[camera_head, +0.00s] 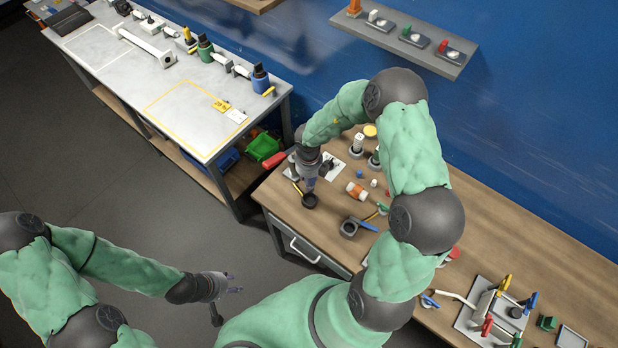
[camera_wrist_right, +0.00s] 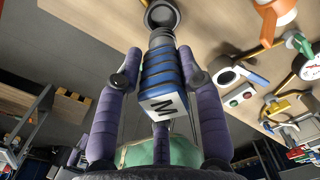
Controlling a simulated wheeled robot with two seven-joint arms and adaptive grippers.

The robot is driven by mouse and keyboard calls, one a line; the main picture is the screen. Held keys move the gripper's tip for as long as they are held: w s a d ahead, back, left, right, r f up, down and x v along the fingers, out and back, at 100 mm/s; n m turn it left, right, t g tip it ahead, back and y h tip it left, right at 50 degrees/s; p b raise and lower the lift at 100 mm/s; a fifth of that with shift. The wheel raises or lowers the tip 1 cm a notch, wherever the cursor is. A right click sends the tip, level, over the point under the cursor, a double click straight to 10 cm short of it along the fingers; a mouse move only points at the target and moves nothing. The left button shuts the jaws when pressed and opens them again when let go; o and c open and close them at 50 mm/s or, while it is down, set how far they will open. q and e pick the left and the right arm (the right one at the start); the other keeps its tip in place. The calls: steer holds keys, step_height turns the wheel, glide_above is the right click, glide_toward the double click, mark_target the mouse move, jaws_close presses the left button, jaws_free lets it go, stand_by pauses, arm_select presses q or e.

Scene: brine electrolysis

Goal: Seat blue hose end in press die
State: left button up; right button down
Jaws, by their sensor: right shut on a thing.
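My right gripper (camera_head: 311,185) points down over the near left part of the wooden bench. In the right wrist view, the right gripper (camera_wrist_right: 160,72) is shut on the blue hose end (camera_wrist_right: 164,68), a ribbed blue piece with a white block marked "M". Its grey tip points at a round black die (camera_wrist_right: 163,13). The die also shows on the bench in the head view (camera_head: 309,202), just below the right gripper. I cannot tell whether the tip touches the die or is apart from it. My left gripper (camera_head: 234,283) is open and empty above the floor.
An orange and white cylinder (camera_head: 357,191) lies right of the die, and a dark ring tool with a blue handle (camera_head: 357,227) lies nearer the front. A valve rig (camera_head: 494,311) stands at the right. The grey table (camera_head: 170,85) is at the left.

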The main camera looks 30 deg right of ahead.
steer(key=shift+r+p, duration=0.15)
steer(key=shift+p, duration=0.4)
step_height(320, 180, down, 2)
steer(key=shift+f+b, duration=0.1)
steer(key=shift+b, duration=0.55)
steer(key=shift+f+b, duration=0.9)
steer(key=shift+f, duration=0.95)
steer(key=shift+p, duration=1.2)
steer(key=shift+f, duration=0.6)
stand_by(0.4)
steer(key=shift+f, duration=0.6)
stand_by(0.4)
steer(key=shift+p, duration=0.35)
stand_by(0.5)
steer(key=shift+f, duration=0.45)
stand_by(0.3)
